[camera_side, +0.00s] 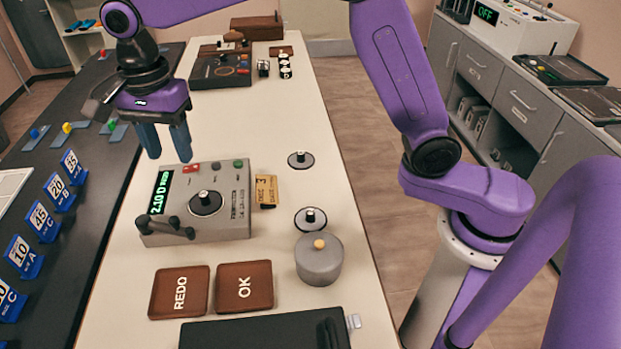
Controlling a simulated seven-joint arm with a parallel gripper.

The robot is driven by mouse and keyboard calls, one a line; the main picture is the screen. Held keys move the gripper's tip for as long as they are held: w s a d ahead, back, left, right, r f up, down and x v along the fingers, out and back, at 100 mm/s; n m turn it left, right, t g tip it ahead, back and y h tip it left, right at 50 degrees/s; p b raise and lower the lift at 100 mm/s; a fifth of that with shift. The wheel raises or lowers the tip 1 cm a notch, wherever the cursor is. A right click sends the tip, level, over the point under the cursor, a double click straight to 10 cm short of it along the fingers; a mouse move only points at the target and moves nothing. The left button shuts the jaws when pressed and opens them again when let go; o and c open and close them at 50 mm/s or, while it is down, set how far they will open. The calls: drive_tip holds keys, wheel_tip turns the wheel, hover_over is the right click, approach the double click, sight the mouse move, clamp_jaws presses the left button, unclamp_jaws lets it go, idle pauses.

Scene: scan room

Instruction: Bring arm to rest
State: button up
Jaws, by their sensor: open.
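My gripper (165,141) hangs pointing down at the upper left of the cream table (325,170). Its two blue-grey fingers are apart, with nothing between them. In the picture it appears just above and left of a grey device (235,218) with a green display (160,192), a black knob (206,203) and a two-post handle at its front left. I cannot tell exactly how high the fingers are above the table.
Two brown pads, REDO (180,291) and OK (245,286), lie in front of the device. A grey lidded pot (319,260) and two knobbed discs (300,160) (310,219) stand to its right. Blue number stands (58,192) line the dark left counter. A black box (265,332) lies in front.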

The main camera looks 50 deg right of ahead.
drive_tip(key=s+d+f+n, duration=0.2)
drive_tip(key=s+d+n, duration=1)
drive_tip(key=s, duration=0.2)
drive_tip(key=s+d+f+n, duration=0.3)
drive_tip(key=s+d+n, duration=0.8)
drive_tip(key=s+n, duration=0.2)
drive_tip(key=shift+s+d+f, duration=0.35)
drive_tip(key=shift+s, duration=0.75)
